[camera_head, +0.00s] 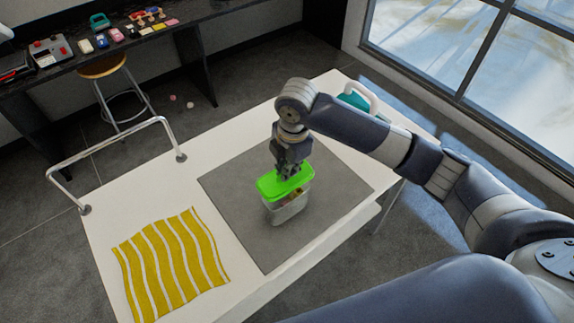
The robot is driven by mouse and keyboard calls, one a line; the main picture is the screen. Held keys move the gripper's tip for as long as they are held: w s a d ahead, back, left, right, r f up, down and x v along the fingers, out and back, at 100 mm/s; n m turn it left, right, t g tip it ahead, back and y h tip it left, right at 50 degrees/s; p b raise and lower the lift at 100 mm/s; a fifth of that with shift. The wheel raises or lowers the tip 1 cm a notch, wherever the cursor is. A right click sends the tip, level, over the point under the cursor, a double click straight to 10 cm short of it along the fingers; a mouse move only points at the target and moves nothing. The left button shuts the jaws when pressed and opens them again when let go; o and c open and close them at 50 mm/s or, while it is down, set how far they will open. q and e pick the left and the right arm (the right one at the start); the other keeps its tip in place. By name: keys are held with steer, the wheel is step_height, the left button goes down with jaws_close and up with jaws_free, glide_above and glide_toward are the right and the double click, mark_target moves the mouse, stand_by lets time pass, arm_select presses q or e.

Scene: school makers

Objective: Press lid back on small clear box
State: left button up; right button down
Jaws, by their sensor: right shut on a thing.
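The small clear box (290,209) stands upright on a grey mat (339,184) on the white table. A bright green lid (272,189) is over the top of the box and looks a little tilted. A gap shows between lid and box at the right, with something brownish inside the box. My right gripper (288,172) reaches down from above and is shut on the green lid. Its fingertips are small and partly hidden against the lid. My left gripper is not in view.
A yellow and white striped cloth (172,264) lies on the white table (147,195) at the left front. A metal rail (112,140) stands on the left edge. A teal object with a white handle (354,99) is at the back right. A stool (102,66) stands by a dark bench.

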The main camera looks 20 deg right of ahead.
mark_target(289, 182)
steer(key=shift+f, duration=2.85)
steer(key=shift+s+d, duration=0.1)
steer(key=shift+s, duration=0.05)
steer(key=shift+f+b, duration=0.3)
steer(key=shift+f, duration=0.45)
steer(key=c, duration=1.7)
jaws_free()
